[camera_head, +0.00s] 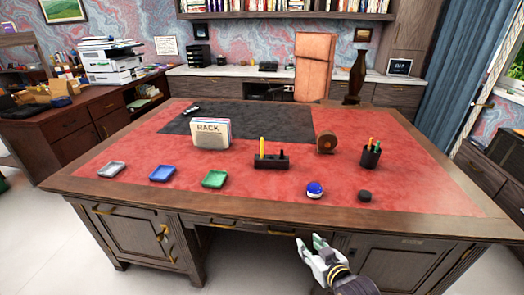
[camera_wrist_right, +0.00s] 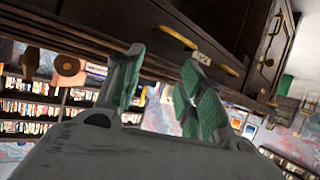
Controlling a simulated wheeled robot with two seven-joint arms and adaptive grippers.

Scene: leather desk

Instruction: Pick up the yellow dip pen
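The yellow dip pen (camera_head: 262,147) stands upright in a black stand (camera_head: 272,161) at the middle of the red desk top. Only its upper part shows above the stand. My right gripper (camera_head: 309,241) is in front of the desk's front edge, below the top, near the drawers, apart from the pen. In the right wrist view its two green-padded fingers (camera_wrist_right: 160,80) are spread with nothing between them. The pen cannot be made out in that view. My left gripper is not in view.
Near the pen stand are a card rack (camera_head: 211,134), a green tray (camera_head: 214,179), a blue-topped round object (camera_head: 315,190), a small dark round object (camera_head: 364,196), a brown roll (camera_head: 326,143) and a pencil cup (camera_head: 371,155). The desk's wooden front edge (camera_head: 250,205) lies between my gripper and the stand.

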